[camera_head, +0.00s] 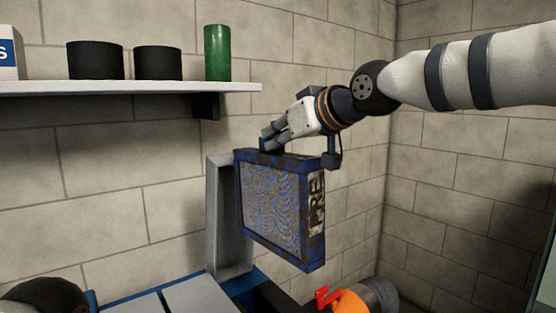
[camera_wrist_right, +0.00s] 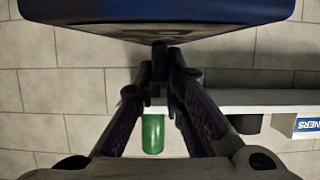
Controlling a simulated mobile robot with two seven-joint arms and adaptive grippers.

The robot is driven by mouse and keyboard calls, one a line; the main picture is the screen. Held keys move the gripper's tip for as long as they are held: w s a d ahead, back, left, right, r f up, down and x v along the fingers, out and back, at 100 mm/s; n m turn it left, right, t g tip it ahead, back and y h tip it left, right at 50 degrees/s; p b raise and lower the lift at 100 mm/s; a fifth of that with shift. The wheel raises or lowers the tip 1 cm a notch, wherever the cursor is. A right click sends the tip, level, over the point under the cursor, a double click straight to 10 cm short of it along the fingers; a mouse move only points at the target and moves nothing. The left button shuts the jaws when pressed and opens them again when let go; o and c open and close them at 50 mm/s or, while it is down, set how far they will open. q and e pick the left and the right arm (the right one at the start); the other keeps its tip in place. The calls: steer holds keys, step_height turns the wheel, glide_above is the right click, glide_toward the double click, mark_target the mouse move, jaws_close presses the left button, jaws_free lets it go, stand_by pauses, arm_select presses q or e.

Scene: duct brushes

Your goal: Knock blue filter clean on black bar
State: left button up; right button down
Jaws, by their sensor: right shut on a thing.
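The blue filter (camera_head: 272,209) is a square framed panel with a dirty grey pleated face, dark smudges on its blue frame and partly legible lettering on its right side. It hangs tilted in the air in the head view. My right gripper (camera_head: 272,142) is shut on its top edge. In the right wrist view, the right gripper's fingers (camera_wrist_right: 160,65) meet at the blue filter (camera_wrist_right: 160,10), which fills the top. I cannot pick out the black bar with certainty; the filter may hide it. My left gripper is not in view.
A grey upright panel (camera_head: 229,225) stands close behind the filter's left side, above a blue-edged unit (camera_head: 150,297). An orange canister (camera_head: 352,302) with a red handle is at the bottom. A white shelf (camera_head: 150,88) holds black cylinders (camera_head: 95,60) and a green can (camera_head: 217,53).

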step_height(320, 180, up, 9)
steer(key=shift+r, duration=0.1)
stand_by(0.4)
steer(key=shift+w, duration=0.1)
